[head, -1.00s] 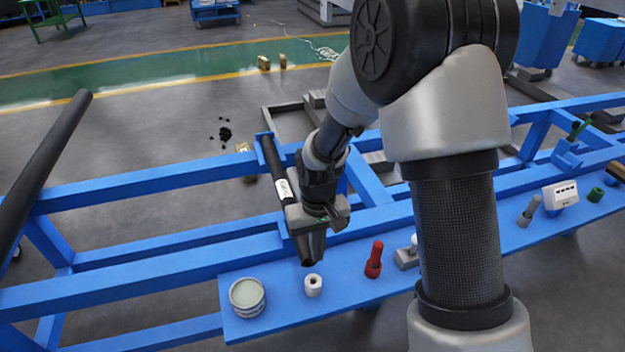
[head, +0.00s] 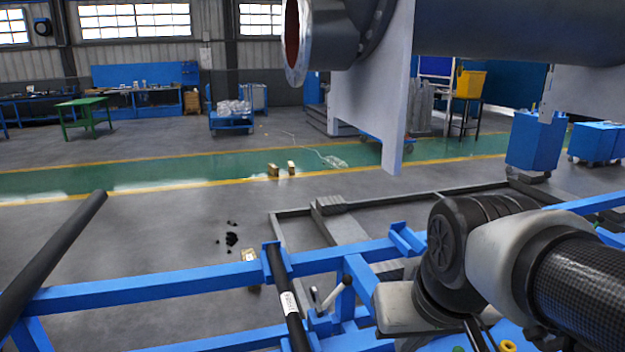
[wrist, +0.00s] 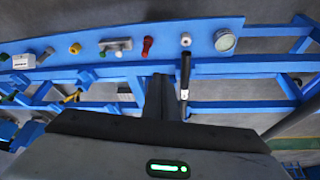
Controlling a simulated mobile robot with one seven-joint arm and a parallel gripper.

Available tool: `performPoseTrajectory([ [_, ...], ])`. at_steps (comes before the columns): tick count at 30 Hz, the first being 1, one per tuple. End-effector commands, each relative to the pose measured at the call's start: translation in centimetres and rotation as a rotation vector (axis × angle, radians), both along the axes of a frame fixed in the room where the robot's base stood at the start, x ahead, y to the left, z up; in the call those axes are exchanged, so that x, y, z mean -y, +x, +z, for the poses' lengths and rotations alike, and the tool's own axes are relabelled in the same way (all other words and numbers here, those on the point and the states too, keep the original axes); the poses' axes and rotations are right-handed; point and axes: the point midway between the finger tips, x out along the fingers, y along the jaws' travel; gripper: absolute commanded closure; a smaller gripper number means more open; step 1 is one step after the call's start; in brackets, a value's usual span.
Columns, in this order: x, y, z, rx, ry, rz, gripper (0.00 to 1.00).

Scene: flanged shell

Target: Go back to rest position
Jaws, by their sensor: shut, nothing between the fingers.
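My gripper (wrist: 160,97) shows in the wrist view with its two dark fingers together and nothing between them. It hangs in the air, with the blue rack and shelf in view beyond the fingertips. In the head view my arm is folded low at the right. The fingers cannot be made out clearly there.
The blue shelf (wrist: 118,42) carries a pale tin (wrist: 224,40), a white roll (wrist: 186,40), a red piece (wrist: 147,46) and several other parts. A black labelled tube (head: 287,300) leans on the blue rack (head: 150,292). A large dark flanged shell (head: 490,30) hangs above.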

Motion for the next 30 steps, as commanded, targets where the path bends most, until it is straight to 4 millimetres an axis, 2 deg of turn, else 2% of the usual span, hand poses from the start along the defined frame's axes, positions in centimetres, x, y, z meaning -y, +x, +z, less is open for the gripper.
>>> performPoseTrajectory([
  [6, 0.9, -3.3, 1.4, 0.074, 0.012, -0.033, 1.0],
  [8, 0.9, -3.2, 3.7, 0.069, 0.013, -0.032, 1.0],
  [17, 0.8, -3.2, 10.5, 0.067, 0.012, -0.031, 1.0],
  [24, 0.8, -3.2, 18.0, 0.066, 0.012, -0.031, 1.0],
  [27, 0.8, -3.2, 19.7, 0.066, 0.012, -0.031, 1.0],
  [30, 0.8, -3.2, 20.4, 0.066, 0.012, -0.031, 1.0],
])
